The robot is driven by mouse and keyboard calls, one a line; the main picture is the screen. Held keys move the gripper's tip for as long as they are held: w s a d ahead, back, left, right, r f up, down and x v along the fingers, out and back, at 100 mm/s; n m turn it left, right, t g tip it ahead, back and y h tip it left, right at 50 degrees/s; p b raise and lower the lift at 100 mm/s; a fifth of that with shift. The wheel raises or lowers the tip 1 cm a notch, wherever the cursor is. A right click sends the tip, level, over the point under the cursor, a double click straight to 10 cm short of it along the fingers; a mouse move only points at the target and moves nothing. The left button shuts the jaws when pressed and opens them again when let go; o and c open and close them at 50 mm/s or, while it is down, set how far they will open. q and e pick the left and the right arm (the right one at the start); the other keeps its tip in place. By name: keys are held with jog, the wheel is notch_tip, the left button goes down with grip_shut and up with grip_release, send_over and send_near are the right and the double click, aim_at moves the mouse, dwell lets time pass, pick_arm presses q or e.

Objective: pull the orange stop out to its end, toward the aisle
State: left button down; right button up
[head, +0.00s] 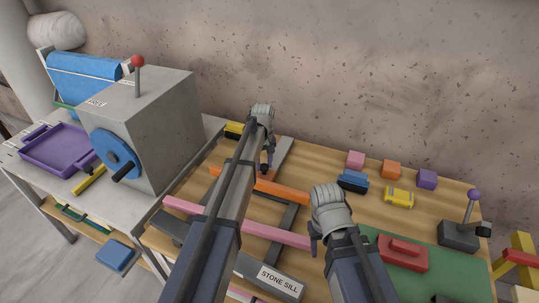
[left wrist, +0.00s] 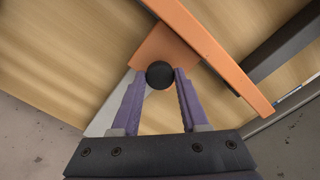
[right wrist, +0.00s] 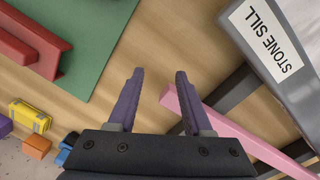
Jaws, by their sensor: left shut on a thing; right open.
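The orange stop (head: 285,191) is a flat orange bar lying across dark grey rails on the wooden table. In the left wrist view the orange stop (left wrist: 222,60) has a wider orange plate with a round black knob (left wrist: 160,75). My left gripper (left wrist: 160,80) is shut on this knob, with one purple finger at each side. In the head view my left gripper (head: 266,168) is at the bar's middle, and my arm hides part of it. My right gripper (right wrist: 153,88) is open and empty above the table; it also shows in the head view (head: 314,240).
A pink bar (head: 272,234) crosses the rails nearer me, by the plate labelled STONE SILL (head: 278,280). A green mat (head: 385,285) with a red block (head: 402,254) lies right. Small blocks and a lever box (head: 460,235) stand behind. A grey crank box (head: 165,120) stands left.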

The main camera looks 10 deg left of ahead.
pick_arm(q)
jog(key=s+a, duration=0.1)
jog(key=s, duration=0.6)
jog(key=shift+s+a, duration=0.2)
jog(key=shift+s, duration=0.1)
jog(key=shift+c, duration=2.1)
grip_release()
jog(key=shift+r, duration=0.1)
notch_tip(320, 180, up, 8)
jog(key=p, duration=0.8)
jog(key=shift+f, duration=0.2)
